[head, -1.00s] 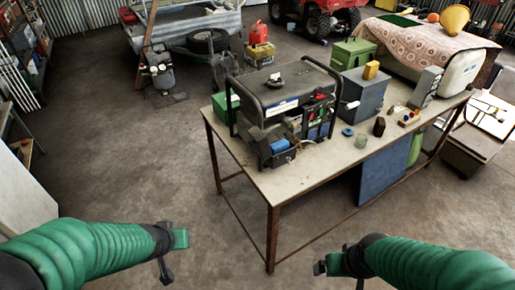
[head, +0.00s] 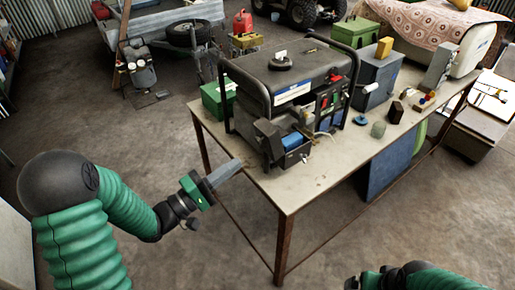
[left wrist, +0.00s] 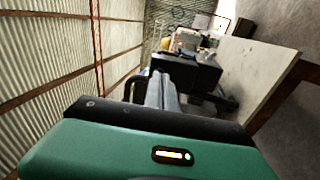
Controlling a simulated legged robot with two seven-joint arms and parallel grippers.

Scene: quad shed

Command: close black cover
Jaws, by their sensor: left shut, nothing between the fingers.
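The generator (head: 290,85) stands on the table in a black tube frame. At its front left corner is a small dark box with a black cover (head: 267,130) that appears raised, beside a blue cylinder (head: 292,141). My left gripper (head: 238,165) is shut and empty, near the table's left edge, left of the black cover and apart from it. In the left wrist view its closed fingers (left wrist: 161,88) point toward the dark generator (left wrist: 185,72), and the cover cannot be made out. My right gripper (head: 353,284) is mostly cut off at the bottom edge.
The table (head: 300,190) has a bare front left corner. A green box (head: 216,101) sits behind the generator's left side. A grey box (head: 376,80), a blue ring (head: 361,120) and a small glass jar (head: 378,130) stand to the right. The floor in front is clear.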

